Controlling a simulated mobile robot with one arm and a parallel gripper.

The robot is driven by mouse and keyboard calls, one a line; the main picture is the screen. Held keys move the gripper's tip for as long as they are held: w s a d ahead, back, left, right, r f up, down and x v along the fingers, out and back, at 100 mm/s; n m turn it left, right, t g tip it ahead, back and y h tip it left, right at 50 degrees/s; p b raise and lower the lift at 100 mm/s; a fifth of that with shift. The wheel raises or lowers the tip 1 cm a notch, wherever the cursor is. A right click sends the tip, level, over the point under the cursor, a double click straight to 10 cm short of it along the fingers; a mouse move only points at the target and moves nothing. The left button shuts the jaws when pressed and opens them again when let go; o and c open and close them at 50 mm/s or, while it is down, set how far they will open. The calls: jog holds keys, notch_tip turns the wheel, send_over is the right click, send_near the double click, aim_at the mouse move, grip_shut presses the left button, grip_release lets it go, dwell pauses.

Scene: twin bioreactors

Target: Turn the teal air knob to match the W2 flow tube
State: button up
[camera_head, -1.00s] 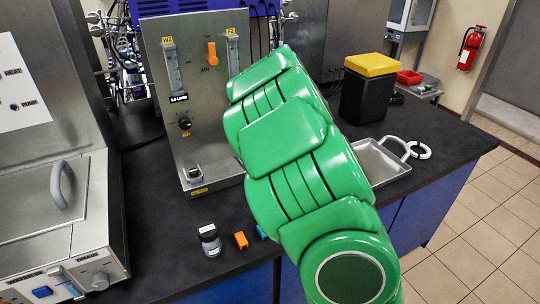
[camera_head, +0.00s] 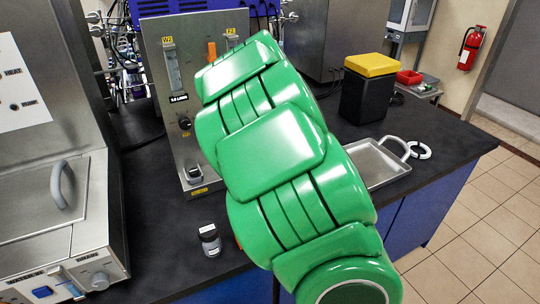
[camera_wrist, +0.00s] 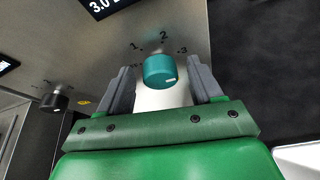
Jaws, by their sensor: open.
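The teal air knob (camera_wrist: 157,70) shows in the wrist view on the steel panel, with the marks 1, 2 and 3 above it. A white pointer mark shows on the lower right of its face. My gripper (camera_wrist: 160,78) is open, with one grey finger on each side of the knob; I cannot tell whether they touch it. In the head view my arm hides this knob and my gripper. The W2 flow tube (camera_head: 173,70) stands at the panel's upper left, above a black display (camera_head: 178,99). Its float level is too small to read.
A black knob (camera_wrist: 55,101) is left of my gripper, and also shows in the head view (camera_head: 185,123). An orange lever (camera_head: 212,50) is partly behind my arm. A metal tray (camera_head: 378,165) lies at right.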

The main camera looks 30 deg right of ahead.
jog(key=s+d+r+m+g+h, duration=0.1)
jog(key=s+r+m+h, duration=0.25)
jog(key=s+m, duration=0.3)
jog(key=s+d+r+m+g+h, duration=0.1)
jog(key=s+r+m+h, duration=0.1)
jog(key=s+r+m, duration=0.4)
jog(key=s+a+f+m+g, duration=0.3)
jog(key=s+m, duration=0.2)
jog(key=s, duration=0.3)
jog(key=s+a+f+m+g, duration=0.2)
jog(key=s+m, duration=0.3)
jog(key=s, duration=0.4)
jog(key=shift+s+a+f+g, duration=0.15)
jog(key=shift+a+f+g, duration=0.25)
jog(key=shift+a+g, duration=0.15)
jog(key=shift+m, duration=0.25)
dwell(0.4)
jog(key=s+a+f+m+g+y, duration=0.1)
jog(key=s+a+m+g, duration=0.1)
jog(key=s, duration=0.6)
jog(key=s+a+f+m+g+y, duration=0.2)
jog(key=s+a+m, duration=0.3)
jog(key=s, duration=0.3)
jog(key=s+a+f+m+g+y, duration=0.1)
jog(key=s+a+f+m+g, duration=0.1)
jog(key=s, duration=0.6)
jog(key=shift+s+a+m+g, duration=0.15)
jog(key=shift+a+m+g, duration=0.55)
jog(key=shift+m, duration=0.5)
